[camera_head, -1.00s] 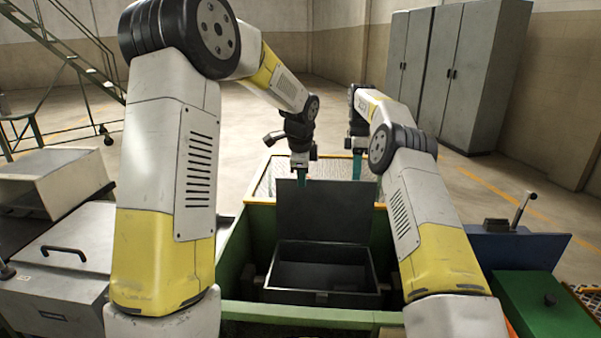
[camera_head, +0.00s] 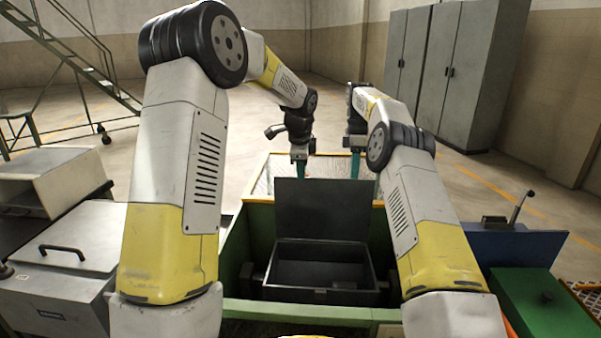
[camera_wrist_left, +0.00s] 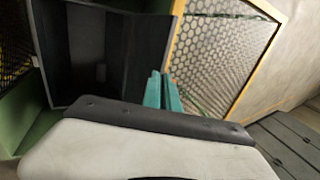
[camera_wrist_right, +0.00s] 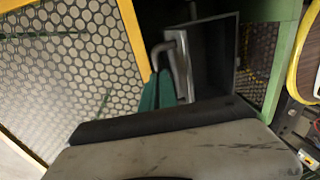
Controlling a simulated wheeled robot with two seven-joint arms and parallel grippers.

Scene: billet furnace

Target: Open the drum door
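The drum (camera_head: 318,292) is a dark box set in a green frame, and its inside shows in the head view. Its dark door (camera_head: 322,212) stands upright at the back of the opening. My left gripper (camera_head: 300,172) is above the door's top left edge; its teal fingers lie side by side, shut and empty, in the left wrist view (camera_wrist_left: 163,90). My right gripper (camera_head: 355,166) is just behind the door's top right. Its fingers look shut in the right wrist view (camera_wrist_right: 158,90), beside a grey bent handle (camera_wrist_right: 178,66) that appears apart from them.
A yellow-edged mesh guard (camera_wrist_left: 220,55) stands behind the drum. The green frame (camera_head: 300,314) surrounds the drum. A grey box with a black handle (camera_head: 75,250) is at left. A blue panel with a lever (camera_head: 520,245) and a green box (camera_head: 545,305) are at right.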

